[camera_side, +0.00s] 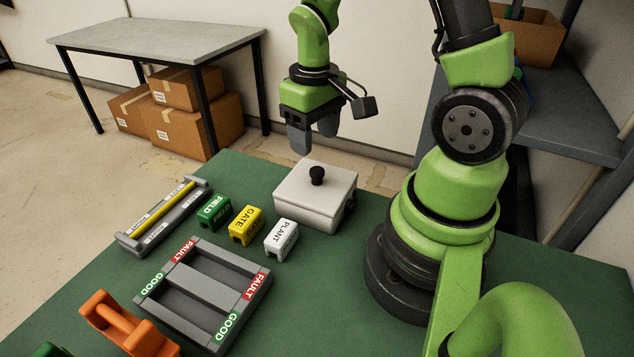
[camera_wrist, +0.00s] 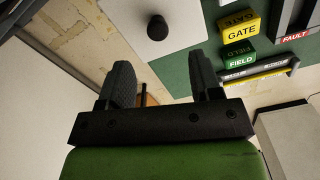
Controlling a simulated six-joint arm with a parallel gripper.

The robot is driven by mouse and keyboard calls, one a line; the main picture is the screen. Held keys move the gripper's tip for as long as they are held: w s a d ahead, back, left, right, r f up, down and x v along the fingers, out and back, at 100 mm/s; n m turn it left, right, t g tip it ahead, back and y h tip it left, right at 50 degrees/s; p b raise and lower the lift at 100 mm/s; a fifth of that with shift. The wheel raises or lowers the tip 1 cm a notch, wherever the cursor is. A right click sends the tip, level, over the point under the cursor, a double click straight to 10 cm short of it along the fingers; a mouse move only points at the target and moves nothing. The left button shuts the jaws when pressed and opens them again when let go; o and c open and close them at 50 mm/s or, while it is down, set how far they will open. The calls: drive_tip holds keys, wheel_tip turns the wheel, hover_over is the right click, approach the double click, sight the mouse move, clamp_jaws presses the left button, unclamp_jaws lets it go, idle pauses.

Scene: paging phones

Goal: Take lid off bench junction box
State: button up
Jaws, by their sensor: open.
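The junction box (camera_side: 314,205) is a light grey box on the green bench. Its pale lid (camera_side: 336,181) is on it, with a round black knob (camera_side: 317,175) at the middle. In the wrist view the lid (camera_wrist: 178,28) and knob (camera_wrist: 157,28) show at the top, beyond the fingertips. My gripper (camera_side: 314,142) is open and empty, above the box and apart from the knob. In the wrist view my gripper's fingers (camera_wrist: 164,82) stand wide apart with nothing between them.
Green FIELD (camera_side: 214,211), yellow GATE (camera_side: 246,225) and white PLANT (camera_side: 281,239) blocks stand left of the box. A grey GOOD/FAULT tray (camera_side: 205,290), a grey holder with a yellow bar (camera_side: 163,214) and an orange handset (camera_side: 125,325) lie farther left and front.

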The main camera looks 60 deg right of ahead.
sight(317, 169)
drive_tip(key=shift+s+d+f, duration=0.1)
drive_tip(key=shift+f, duration=1.85)
drive_tip(key=shift+s+f, duration=0.1)
drive_tip(key=shift+f, duration=1.8)
drive_tip(key=c, duration=1)
